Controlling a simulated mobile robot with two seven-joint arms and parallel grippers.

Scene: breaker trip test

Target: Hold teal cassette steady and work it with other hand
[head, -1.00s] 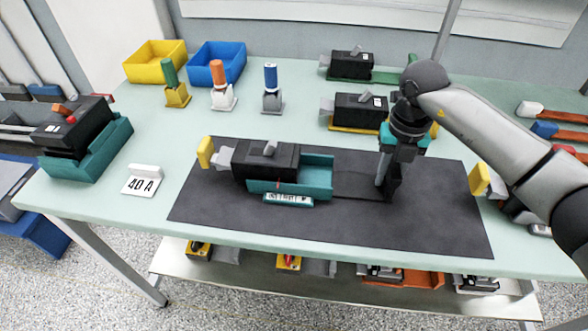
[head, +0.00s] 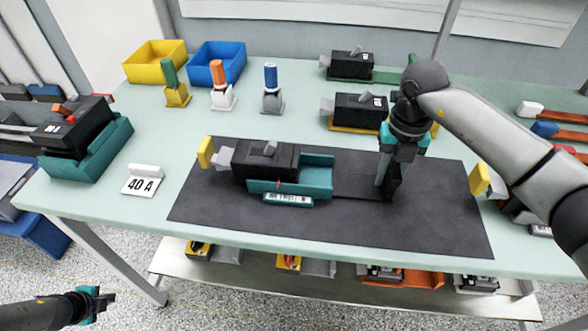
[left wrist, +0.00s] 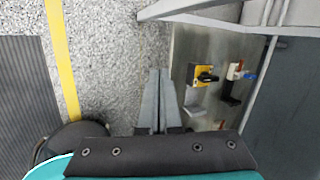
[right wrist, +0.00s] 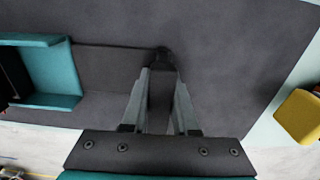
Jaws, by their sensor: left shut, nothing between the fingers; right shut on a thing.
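The teal cassette (head: 318,166) lies on the black mat with a black breaker (head: 262,160) in its left part; its right part is empty. A white label (head: 288,199) with a red mark above it is on its front. A flat dark strip (head: 352,187) runs right from the cassette to my right gripper (head: 388,190). That gripper is shut on the dark upright end piece of the strip; the cassette's teal end also shows in the right wrist view (right wrist: 55,75). My left gripper (head: 106,304) is shut and empty, low beyond the table's front left, far from the cassette.
Yellow blocks stand at the mat's left (head: 205,152) and right (head: 480,180). A "40 A" card (head: 142,184) and another teal cassette (head: 90,152) are at left. Bins and coloured-handled tools stand at the back. A lower shelf (head: 215,268) holds several parts.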

